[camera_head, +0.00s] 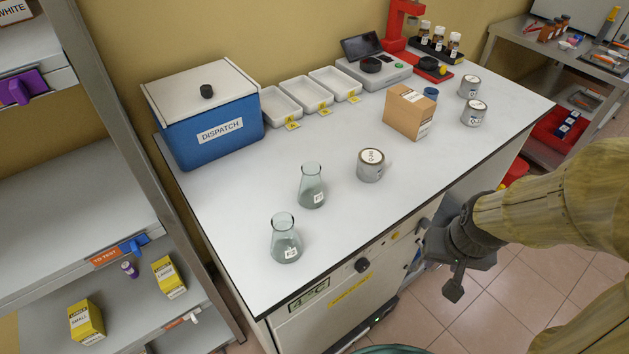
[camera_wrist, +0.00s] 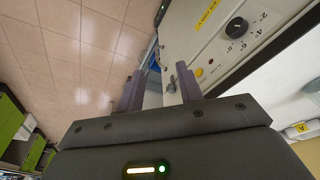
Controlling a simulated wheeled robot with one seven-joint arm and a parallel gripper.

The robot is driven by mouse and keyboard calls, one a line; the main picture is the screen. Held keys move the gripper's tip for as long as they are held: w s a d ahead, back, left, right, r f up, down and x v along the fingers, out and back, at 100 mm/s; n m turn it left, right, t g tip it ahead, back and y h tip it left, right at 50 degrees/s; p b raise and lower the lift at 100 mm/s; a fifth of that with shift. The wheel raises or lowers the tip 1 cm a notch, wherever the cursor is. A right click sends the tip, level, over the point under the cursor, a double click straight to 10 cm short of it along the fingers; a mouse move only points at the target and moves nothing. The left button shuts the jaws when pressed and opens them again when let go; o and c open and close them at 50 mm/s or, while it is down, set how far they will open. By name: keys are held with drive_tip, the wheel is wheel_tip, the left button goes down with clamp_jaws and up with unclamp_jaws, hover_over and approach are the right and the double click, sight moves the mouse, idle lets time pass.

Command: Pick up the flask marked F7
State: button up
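Two clear glass conical flasks stand upright on the white bench top. The nearer flask (camera_head: 284,243) is close to the bench's front left corner. The other flask (camera_head: 310,190) stands a little behind and to the right of it. Each bears a small white label, too small to read surely, so I cannot tell which one is F7. My gripper (camera_head: 440,272) hangs off the bench's front edge, to the right of both flasks and apart from them. In the wrist view my gripper (camera_wrist: 160,84) has its two fingers spread with nothing between them.
A grey can (camera_head: 370,168) stands right of the flasks. A blue DISPATCH box (camera_head: 215,130), white trays (camera_head: 307,95) and a cardboard box (camera_head: 408,112) stand farther back. A metal shelf (camera_head: 150,150) rises at left. Bench surface around the flasks is clear.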

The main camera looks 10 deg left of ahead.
drive_tip(key=shift+o, duration=0.4)
drive_tip(key=shift+s, duration=0.25)
drive_tip(key=o, duration=0.4)
drive_tip(key=shift+s, duration=0.2)
drive_tip(key=shift+c, duration=0.2)
drive_tip(key=shift+o, duration=0.5)
drive_tip(key=shift+s+a+r+m+g+y+p, duration=0.1)
drive_tip(key=shift+s+a+m+g+y+p, duration=0.25)
drive_tip(key=shift+a+m+p, duration=0.25)
drive_tip(key=a+r+m+g+y+p, duration=0.4)
drive_tip(key=a+m+y, duration=0.3)
drive_tip(key=a+m, duration=0.35)
drive_tip(key=w+a+r+m+t+y+p, duration=0.4)
drive_tip(key=w+r+m+t+y, duration=0.1)
drive_tip(key=w+r+m+t, duration=0.1)
drive_tip(key=w+r+m, duration=0.1)
drive_tip(key=w+m, duration=0.1)
drive_tip(key=m, duration=0.1)
drive_tip(key=shift+w+r+m+p, duration=0.25)
drive_tip(key=shift+r+m+p, duration=0.05)
drive_tip(key=shift+r+m, duration=0.1)
